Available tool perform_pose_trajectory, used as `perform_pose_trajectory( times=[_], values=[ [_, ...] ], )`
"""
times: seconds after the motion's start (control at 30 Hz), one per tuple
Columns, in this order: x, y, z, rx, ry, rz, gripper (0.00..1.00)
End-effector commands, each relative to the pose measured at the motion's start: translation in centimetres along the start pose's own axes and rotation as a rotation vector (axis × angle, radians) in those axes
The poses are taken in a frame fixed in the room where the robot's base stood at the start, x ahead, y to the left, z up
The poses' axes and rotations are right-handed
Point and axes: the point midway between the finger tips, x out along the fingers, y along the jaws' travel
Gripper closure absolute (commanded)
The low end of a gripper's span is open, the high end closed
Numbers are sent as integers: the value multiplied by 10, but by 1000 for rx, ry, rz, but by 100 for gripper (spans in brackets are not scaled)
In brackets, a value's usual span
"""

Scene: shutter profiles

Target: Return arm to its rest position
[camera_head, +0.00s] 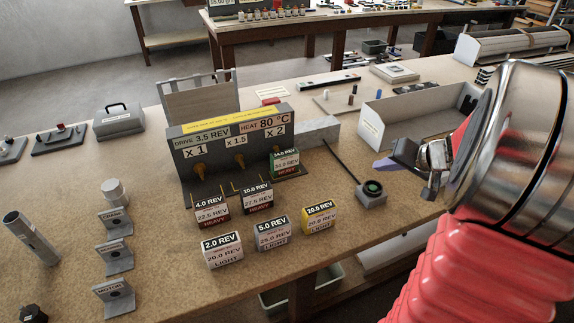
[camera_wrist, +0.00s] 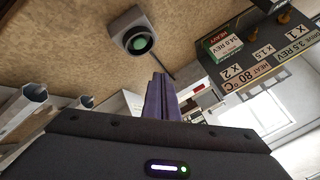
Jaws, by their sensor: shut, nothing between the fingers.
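My gripper (camera_head: 388,163) is at the right in the head view, above the bench beside a small grey box with a dark green round button (camera_head: 373,187). Its purple fingers (camera_wrist: 161,97) are together and empty in the wrist view. The button box also shows in the wrist view (camera_wrist: 139,42), above the fingers in the picture. My red and metal arm fills the right side of the head view and hides part of the bench's right end.
A grey panel (camera_head: 187,142) with hooks stands mid-bench, with several labelled blocks in front, such as a yellow one (camera_head: 319,217). A grey open tray (camera_head: 372,130) lies behind my gripper. Bare bench lies between brackets and blocks.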

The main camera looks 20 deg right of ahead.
Motion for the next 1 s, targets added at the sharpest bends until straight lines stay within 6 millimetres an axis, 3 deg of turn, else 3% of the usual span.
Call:
perform_pose_trajectory(
  times=[0.77, 0.87, 1.0],
  values=[
    [0, 0, 1, 66, -4, -1, 100],
    [1, 2, 11, 122, -36, 9, 100],
    [0, 9, 41, 204, -116, 46, 100]
  ],
)
